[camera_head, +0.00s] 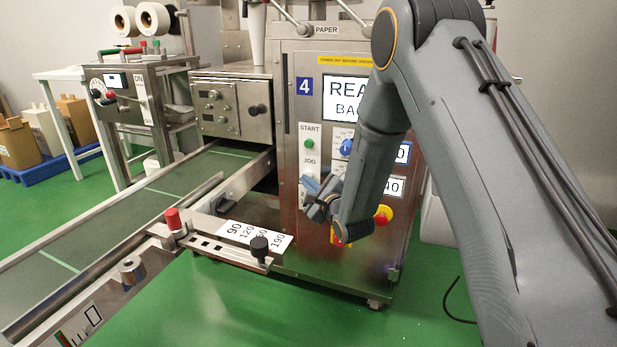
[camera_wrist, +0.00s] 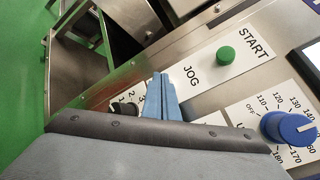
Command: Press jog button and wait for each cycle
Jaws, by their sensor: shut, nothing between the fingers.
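The packing machine's steel front panel (camera_head: 290,120) carries a white strip with START and JOG labels. The green START button (camera_head: 309,143) shows in both views, and in the wrist view (camera_wrist: 226,55) it is clear of the gripper. The JOG label (camera_wrist: 192,75) is readable, but the jog button is hidden, apparently behind my fingers. My gripper (camera_head: 313,186) is shut and empty, its blue fingertips (camera_wrist: 161,78) just below the JOG label. I cannot tell whether they touch the button. The machine's screen (camera_head: 343,98) is partly covered by my arm; "REA" and "BA" show.
A blue dial (camera_wrist: 288,128) and a black selector knob (camera_wrist: 125,108) flank the fingers. A red emergency stop (camera_head: 384,214) sits lower on the panel. A steel guide rail (camera_head: 235,240) with a black knob and the green conveyor (camera_head: 130,200) lie to the left.

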